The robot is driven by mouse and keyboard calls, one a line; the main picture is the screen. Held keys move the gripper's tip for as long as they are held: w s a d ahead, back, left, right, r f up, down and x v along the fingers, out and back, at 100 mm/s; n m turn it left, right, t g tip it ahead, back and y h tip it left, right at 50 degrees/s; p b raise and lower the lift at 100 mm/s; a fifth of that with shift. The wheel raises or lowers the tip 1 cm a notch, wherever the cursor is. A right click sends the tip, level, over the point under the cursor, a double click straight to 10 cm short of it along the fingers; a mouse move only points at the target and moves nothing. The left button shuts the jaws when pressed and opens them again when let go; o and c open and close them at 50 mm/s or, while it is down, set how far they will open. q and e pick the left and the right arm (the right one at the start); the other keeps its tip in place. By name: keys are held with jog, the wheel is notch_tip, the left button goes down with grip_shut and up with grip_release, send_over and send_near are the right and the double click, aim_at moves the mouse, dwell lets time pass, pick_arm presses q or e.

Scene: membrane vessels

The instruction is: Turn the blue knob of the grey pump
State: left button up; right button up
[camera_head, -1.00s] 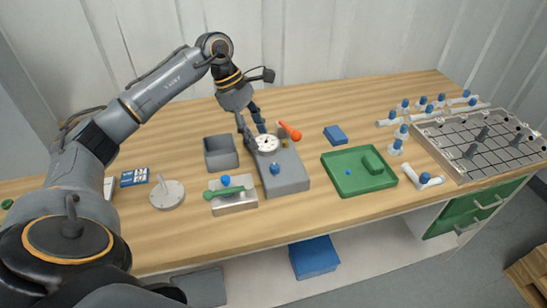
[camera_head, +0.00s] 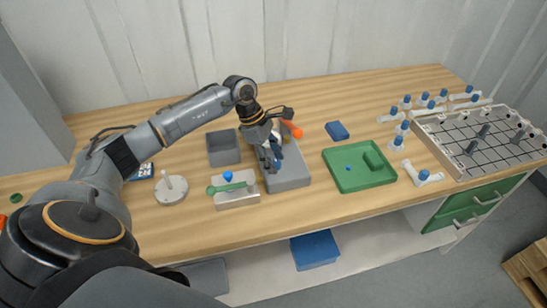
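The grey pump (camera_head: 292,178) is a grey box on the bench, with an orange-red handle (camera_head: 292,130) at its back. My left gripper (camera_head: 270,166) points down at the pump's top from behind, with its fingertips low at the place of the blue knob. The fingers hide the knob and much of the pump's top, including most of the dial. I cannot tell whether the fingers touch the knob or have closed on it. My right gripper is not in view.
Left of the pump stands a silver block (camera_head: 238,199) with a blue knob and green lever. An open grey bin (camera_head: 223,149) is behind it. A green tray (camera_head: 350,183) lies to the right, with a blue box (camera_head: 337,131) behind. A wire-grid rack (camera_head: 455,160) is far right.

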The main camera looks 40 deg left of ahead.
pick_arm(q)
jog(key=c, duration=0.7)
grip_shut()
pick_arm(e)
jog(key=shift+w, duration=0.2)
